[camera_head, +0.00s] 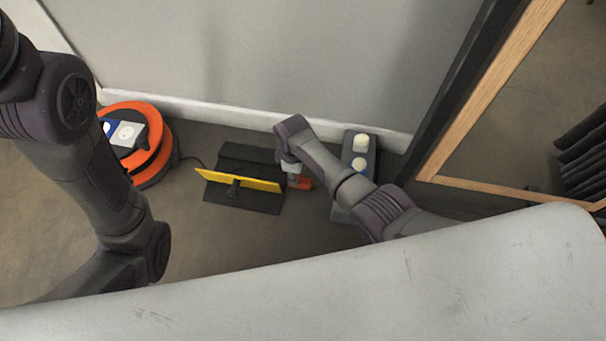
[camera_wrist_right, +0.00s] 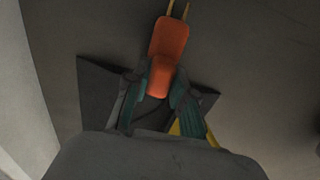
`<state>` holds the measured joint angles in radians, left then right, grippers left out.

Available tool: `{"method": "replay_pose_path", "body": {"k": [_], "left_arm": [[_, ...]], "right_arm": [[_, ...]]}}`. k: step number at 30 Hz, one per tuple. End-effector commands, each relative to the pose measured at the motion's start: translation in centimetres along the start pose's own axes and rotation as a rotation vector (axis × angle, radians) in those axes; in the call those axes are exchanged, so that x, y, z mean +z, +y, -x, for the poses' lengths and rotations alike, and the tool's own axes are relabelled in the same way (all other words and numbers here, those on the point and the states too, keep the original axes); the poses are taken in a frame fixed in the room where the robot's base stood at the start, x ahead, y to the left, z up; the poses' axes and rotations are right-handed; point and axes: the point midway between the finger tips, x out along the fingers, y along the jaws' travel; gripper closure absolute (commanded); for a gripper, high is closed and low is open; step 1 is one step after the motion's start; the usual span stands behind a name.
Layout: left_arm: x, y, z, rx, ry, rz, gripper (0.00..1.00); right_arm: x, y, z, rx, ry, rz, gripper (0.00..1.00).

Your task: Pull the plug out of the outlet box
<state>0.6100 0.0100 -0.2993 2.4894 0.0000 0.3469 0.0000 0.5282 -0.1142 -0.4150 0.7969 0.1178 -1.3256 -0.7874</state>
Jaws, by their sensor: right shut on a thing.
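An orange plug (camera_wrist_right: 168,50) with two bare brass prongs is held between the fingers of my right gripper (camera_wrist_right: 160,88). The prongs point away from the gripper and touch nothing that I can see. In the head view the plug (camera_head: 304,183) is a small orange patch beside my right gripper (camera_head: 292,170), above the floor. A grey box with two round cream faces (camera_head: 361,142), seemingly the outlet box, stands by the wall to the right of the plug, apart from it. My right forearm hides part of the box. My left arm shows at the left, but its gripper is not visible.
An orange reel (camera_head: 150,168) with a socket panel stands at the left by the wall. A black plate with an upright yellow panel (camera_head: 240,179) is just left of my right gripper. A wood-edged frame (camera_head: 490,87) rises at the right. The floor at lower left is bare.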

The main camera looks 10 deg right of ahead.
Motion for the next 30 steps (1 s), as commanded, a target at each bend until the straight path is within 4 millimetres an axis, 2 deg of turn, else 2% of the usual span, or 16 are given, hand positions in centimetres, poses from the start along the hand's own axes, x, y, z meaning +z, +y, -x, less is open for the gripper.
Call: {"method": "replay_pose_path", "body": {"k": [11, 12, 15, 16, 26, 30], "left_arm": [[-0.1, 0.0, 0.0, 0.0, 0.005, 0.0, 0.4], [-0.1, 0.0, -0.1, 0.0, 0.006, 0.0, 0.4], [-0.2, 0.0, -0.1, 0.0, 0.009, 0.0, 0.4], [-0.2, 0.0, -0.1, 0.0, 0.009, 0.0, 0.4], [-0.5, 0.0, -0.3, -0.002, 0.016, 0.002, 0.4], [-0.4, 0.0, -0.2, -0.001, 0.013, 0.001, 0.4]], "right_arm": [[-0.3, 0.0, -0.1, 0.0, -0.001, 0.0, 1.0], [-0.3, 0.0, -0.1, 0.0, -0.001, 0.0, 0.69], [-0.3, 0.0, -0.1, -0.001, -0.001, 0.0, 0.53], [-0.3, 0.0, -0.1, -0.001, -0.001, 0.0, 0.5], [-0.3, 0.0, 0.1, 0.0, -0.001, 0.0, 0.5], [-0.3, 0.1, 1.3, 0.001, 0.001, 0.0, 0.5]]}}
